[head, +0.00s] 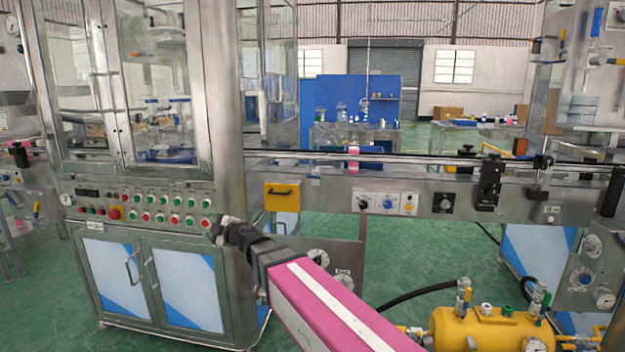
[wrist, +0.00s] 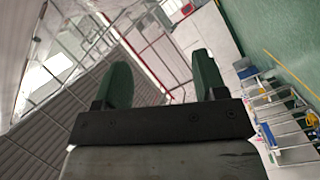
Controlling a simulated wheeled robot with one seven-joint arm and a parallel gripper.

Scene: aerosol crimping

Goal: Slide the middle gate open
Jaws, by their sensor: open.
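A yellow plate with a black bar handle (head: 282,192) sits on the front of the conveyor, just right of the steel cabinet. It may be the middle gate, but I cannot tell for sure. Its handle is uncovered. My gripper (head: 221,230) is at the end of my pink arm, left of and below the yellow plate and in front of the cabinet's right edge, apart from the plate. In the wrist view, the two green fingers (wrist: 162,76) are spread with nothing between them. The wrist view shows no gate.
The steel cabinet (head: 160,208) with several buttons stands at left. The conveyor (head: 420,182) runs right from it, carrying a small pink-and-white container (head: 353,158). A yellow tank (head: 490,328) with valves stands at lower right. Green floor is open under the conveyor.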

